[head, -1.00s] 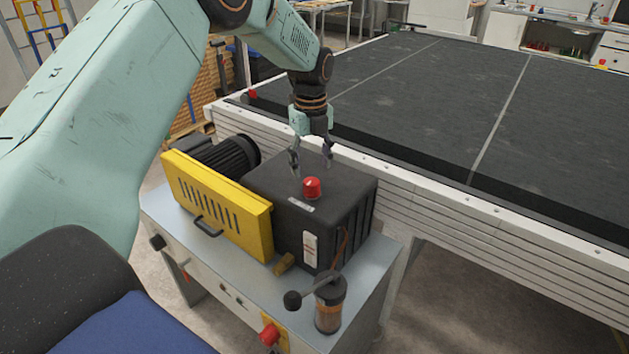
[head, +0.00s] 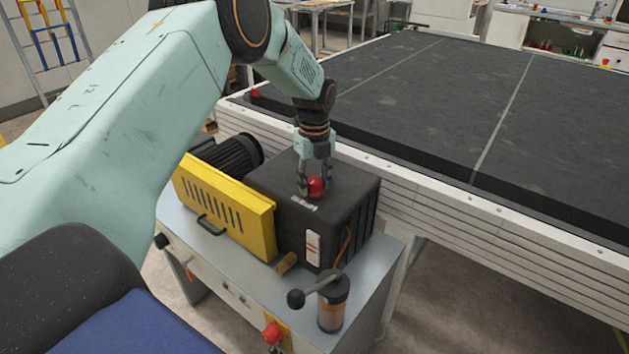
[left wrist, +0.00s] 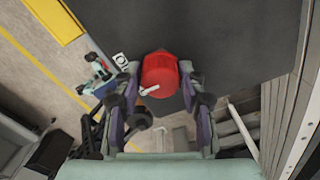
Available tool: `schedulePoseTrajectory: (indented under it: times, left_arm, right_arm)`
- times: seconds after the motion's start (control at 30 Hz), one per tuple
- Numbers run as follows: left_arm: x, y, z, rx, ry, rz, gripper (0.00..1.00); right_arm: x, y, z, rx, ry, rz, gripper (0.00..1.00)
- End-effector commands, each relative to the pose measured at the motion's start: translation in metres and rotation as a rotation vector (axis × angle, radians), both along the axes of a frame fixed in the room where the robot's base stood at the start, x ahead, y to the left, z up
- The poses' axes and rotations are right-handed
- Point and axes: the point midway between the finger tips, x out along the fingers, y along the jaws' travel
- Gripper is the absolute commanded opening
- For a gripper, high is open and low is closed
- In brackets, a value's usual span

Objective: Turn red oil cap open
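The red oil cap (head: 316,187) sits on top of the black box (head: 345,197) of the machine. My left gripper (head: 315,183) is lowered from above, with one finger on each side of the cap. In the left wrist view the red cap (left wrist: 160,74) lies between the two fingertips of my left gripper (left wrist: 159,72). A narrow gap shows on the cap's left side; the right fingertip is very close, and I cannot tell if it touches. The fingers look open around the cap. My right gripper is not in view.
A yellow guard (head: 225,207) and a black motor (head: 232,157) stand left of the box. A lever with a black knob (head: 296,298) and a clear reservoir (head: 332,309) are in front. A large black-topped table (head: 430,100) stands close behind.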

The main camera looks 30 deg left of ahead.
Motion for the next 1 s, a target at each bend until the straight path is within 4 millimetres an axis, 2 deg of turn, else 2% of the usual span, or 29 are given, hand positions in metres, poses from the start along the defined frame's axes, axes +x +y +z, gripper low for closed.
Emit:
schedulePoseTrajectory:
  times: [0.03,0.37,0.67,1.0]
  left_arm:
    - [0.000,0.000,0.000,0.000,0.000,0.000,0.34]
    - [0.000,0.000,0.000,0.000,0.001,0.000,0.06]
    - [-0.001,0.000,0.000,-0.002,0.003,0.040,0.05]
    - [-0.001,-0.001,0.002,-0.001,0.004,0.271,0.05]
  right_arm:
    - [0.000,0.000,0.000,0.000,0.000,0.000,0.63]
    - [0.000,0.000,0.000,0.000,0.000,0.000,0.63]
    - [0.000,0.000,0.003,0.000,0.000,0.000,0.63]
    - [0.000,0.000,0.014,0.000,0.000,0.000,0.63]
